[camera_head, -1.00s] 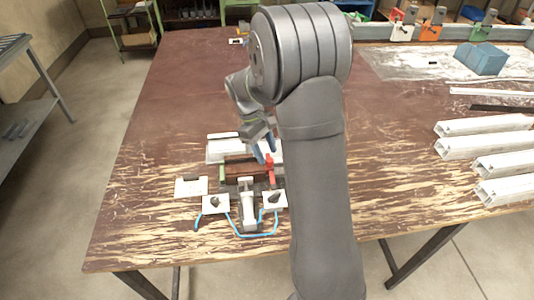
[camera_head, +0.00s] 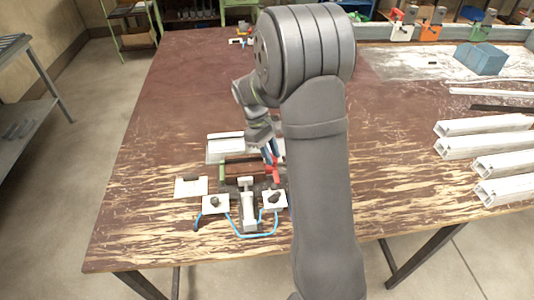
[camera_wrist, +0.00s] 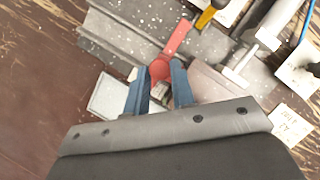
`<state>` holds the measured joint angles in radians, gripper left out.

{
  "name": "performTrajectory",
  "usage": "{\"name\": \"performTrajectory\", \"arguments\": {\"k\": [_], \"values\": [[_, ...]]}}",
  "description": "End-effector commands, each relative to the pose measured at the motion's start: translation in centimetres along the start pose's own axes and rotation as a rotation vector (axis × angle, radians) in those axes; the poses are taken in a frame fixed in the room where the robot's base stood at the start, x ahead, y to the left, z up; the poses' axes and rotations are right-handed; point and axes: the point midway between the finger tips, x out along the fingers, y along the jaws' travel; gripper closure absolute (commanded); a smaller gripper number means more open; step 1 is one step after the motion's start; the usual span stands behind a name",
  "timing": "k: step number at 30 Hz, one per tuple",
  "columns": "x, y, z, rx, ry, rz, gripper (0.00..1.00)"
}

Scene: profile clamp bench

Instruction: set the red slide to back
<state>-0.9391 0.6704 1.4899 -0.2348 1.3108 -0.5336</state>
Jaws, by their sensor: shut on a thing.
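The red slide (camera_wrist: 178,36) shows in the wrist view as a red bar with a round red knob (camera_wrist: 160,70) at its near end. My gripper (camera_wrist: 160,82) has its two blue fingers on either side of the knob and is shut on it. In the head view the red slide (camera_head: 275,172) stands at the right side of the clamp fixture, with my blue fingertips (camera_head: 270,152) at its top. My arm hides part of the fixture's right side there.
White profiles (camera_head: 485,125) lie at the right. The table's left side is clear.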

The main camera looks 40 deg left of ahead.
Motion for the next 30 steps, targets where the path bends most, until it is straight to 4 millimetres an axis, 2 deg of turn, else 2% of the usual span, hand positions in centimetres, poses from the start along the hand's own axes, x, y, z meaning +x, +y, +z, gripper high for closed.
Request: {"name": "performTrajectory", "arguments": {"k": [6,12,17,26,27,30], "values": [[1.6,4.3,3.9,0.007,-0.001,-0.001,1.00],[2.8,7.4,6.8,0.005,-0.001,0.000,1.00],[3.2,8.3,7.7,0.001,0.000,0.001,1.00],[3.3,8.5,7.9,0.002,-0.003,0.004,1.00],[3.3,8.6,7.9,0.002,-0.004,0.004,0.72],[3.3,8.5,7.9,0.002,-0.003,0.003,0.55]]}}
